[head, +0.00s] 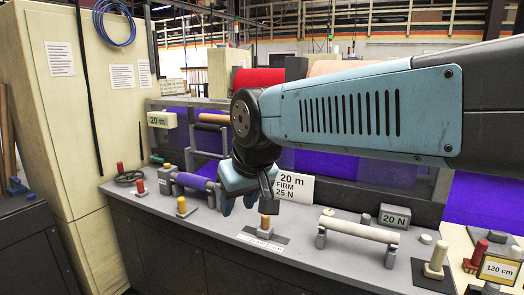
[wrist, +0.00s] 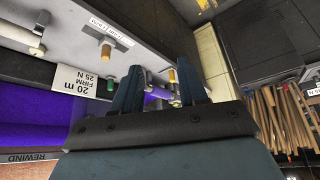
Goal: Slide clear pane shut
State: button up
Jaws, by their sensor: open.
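A see-through pane (head: 355,168) seems to stand along the back of the grey bench, with purple felt showing through it. My arm crosses in front of its upper part, and I cannot tell how far open it is. My gripper (head: 248,198) hangs over the bench, left of the "20 m FIRM 25 N" sign (head: 296,188). It points down and its fingers are apart. In the wrist view my gripper (wrist: 158,88) is open with nothing held between its fingers. The sign also shows there upside down (wrist: 75,78), beside purple felt (wrist: 30,122).
The bench top (head: 200,225) carries an orange-topped peg (head: 264,222), a yellow-topped peg (head: 182,206), a purple roll (head: 192,181) and a pale roll on stands (head: 358,230). A tall cream cabinet (head: 75,110) stands left.

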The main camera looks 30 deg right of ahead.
jog(key=shift+o, duration=1.4)
jog(key=shift+w, duration=0.3)
jog(key=w+m+t, duration=0.1)
jog(key=w, duration=0.3)
jog(key=w+d+t+y, duration=0.1)
jog(key=w, duration=0.4)
jog(key=w+d+m, duration=0.1)
jog(key=w, duration=0.3)
jog(key=shift+w+r+m+t, duration=0.25)
jog(key=shift+w+m+t, duration=0.05)
jog(key=shift+w+t, duration=0.1)
jog(key=w+d+f+m+t+h, duration=0.2)
jog(key=w+d+f+m+h, duration=0.15)
jog(key=w+d, duration=0.5)
jog(key=w+d+f+m+t+h, duration=0.15)
jog(key=w+d+m+h, duration=0.35)
jog(key=w, duration=0.6)
jog(key=w+d+f+m+g+h, duration=0.1)
jog(key=w+d+h, duration=0.1)
jog(key=d, duration=0.6)
jog(key=w+d+f+m+h, duration=0.1)
jog(key=w+d+h, duration=0.2)
jog(key=d, duration=0.5)
jog(key=w+d+f+m+g+h, duration=0.1)
jog(key=w+d+h, duration=0.1)
jog(key=d, duration=0.6)
jog(key=shift+w+d+f+m+g+h, duration=0.25)
jog(key=shift+w+d+m+g+h, duration=0.1)
jog(key=shift+h, duration=0.1)
